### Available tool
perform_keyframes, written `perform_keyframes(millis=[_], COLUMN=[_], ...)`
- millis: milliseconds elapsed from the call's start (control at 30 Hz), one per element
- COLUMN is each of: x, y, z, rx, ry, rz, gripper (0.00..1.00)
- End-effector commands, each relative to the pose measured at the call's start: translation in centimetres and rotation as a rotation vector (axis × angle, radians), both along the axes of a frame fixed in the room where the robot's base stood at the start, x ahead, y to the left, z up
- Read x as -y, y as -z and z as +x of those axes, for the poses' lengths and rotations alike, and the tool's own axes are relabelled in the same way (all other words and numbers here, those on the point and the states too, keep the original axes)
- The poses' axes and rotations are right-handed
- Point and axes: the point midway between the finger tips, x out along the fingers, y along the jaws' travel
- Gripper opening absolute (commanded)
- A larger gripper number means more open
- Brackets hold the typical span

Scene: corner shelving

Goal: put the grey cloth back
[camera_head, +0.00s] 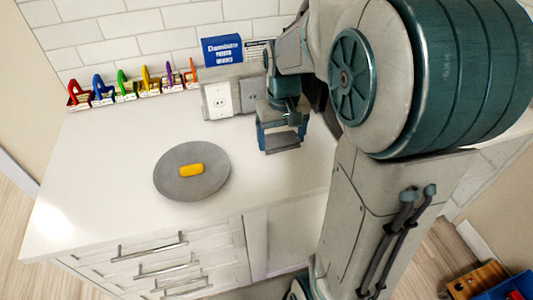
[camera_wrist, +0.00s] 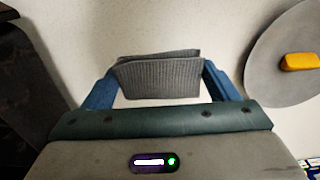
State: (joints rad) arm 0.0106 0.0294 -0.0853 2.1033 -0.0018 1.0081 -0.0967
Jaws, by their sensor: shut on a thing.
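A folded grey ribbed cloth (camera_wrist: 160,75) is held between the two blue fingers of my gripper (camera_wrist: 158,85) in the wrist view. In the head view my gripper (camera_head: 283,138) is over the right part of the white counter, and the cloth (camera_head: 284,141) shows as a small grey patch between the fingers. I cannot tell exactly how high above the counter it is.
A round grey mat (camera_head: 165,184) with a yellow block (camera_head: 191,170) lies left of my gripper. Outlet plates (camera_head: 219,100), a blue sign (camera_head: 222,49) and a row of coloured letter-like items (camera_head: 125,85) stand along the back wall. The counter's front left is clear.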

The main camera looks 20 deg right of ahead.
Motion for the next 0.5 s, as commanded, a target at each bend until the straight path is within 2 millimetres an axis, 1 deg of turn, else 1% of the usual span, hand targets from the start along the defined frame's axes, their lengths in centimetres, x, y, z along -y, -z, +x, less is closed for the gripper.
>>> perform_keyframes(millis=[33,100,200,333,500], x=[-1.1,-2.2,-3.2,-3.6,-3.6], y=[0.6,1.3,1.9,2.7,5.2], z=[0.1,0.2,0.4,0.4,0.4], rx=[-0.002,-0.002,-0.001,-0.001,-0.003], ry=[-0.004,-0.004,-0.001,0.001,0.002], rz=[0.000,0.000,0.000,0.000,0.000], gripper=[0.63,0.63,0.63,0.63,0.63])
